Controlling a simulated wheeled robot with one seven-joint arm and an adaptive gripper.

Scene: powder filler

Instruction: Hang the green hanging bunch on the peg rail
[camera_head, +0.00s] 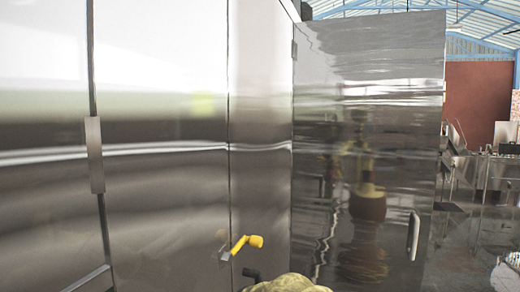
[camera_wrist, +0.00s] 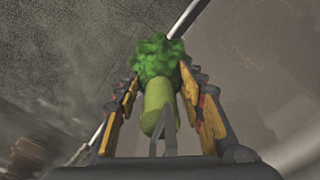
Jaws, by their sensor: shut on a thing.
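The green hanging bunch (camera_wrist: 158,58) shows in the wrist view, with a leafy, curly dark-green head and a smooth pale-green stalk below it. My gripper (camera_wrist: 160,82) is shut on the bunch, with one yellow-and-dark finger on each side. The bunch lies between the fingers with its leafy head at the far end. A grey forked part shows in front of the stalk, near the palm. I cannot make out the bunch or my gripper in the head view. I see no peg rail in either view.
Tall shiny steel panels (camera_head: 165,215) fill the left of the head view. A reflective steel door (camera_head: 325,120) with a handle (camera_head: 413,236) stands right of them. A yellow-handled lever (camera_head: 245,242) sticks out low down. Steel equipment (camera_head: 490,180) stands far right. Speckled grey floor (camera_wrist: 60,50) shows in the wrist view.

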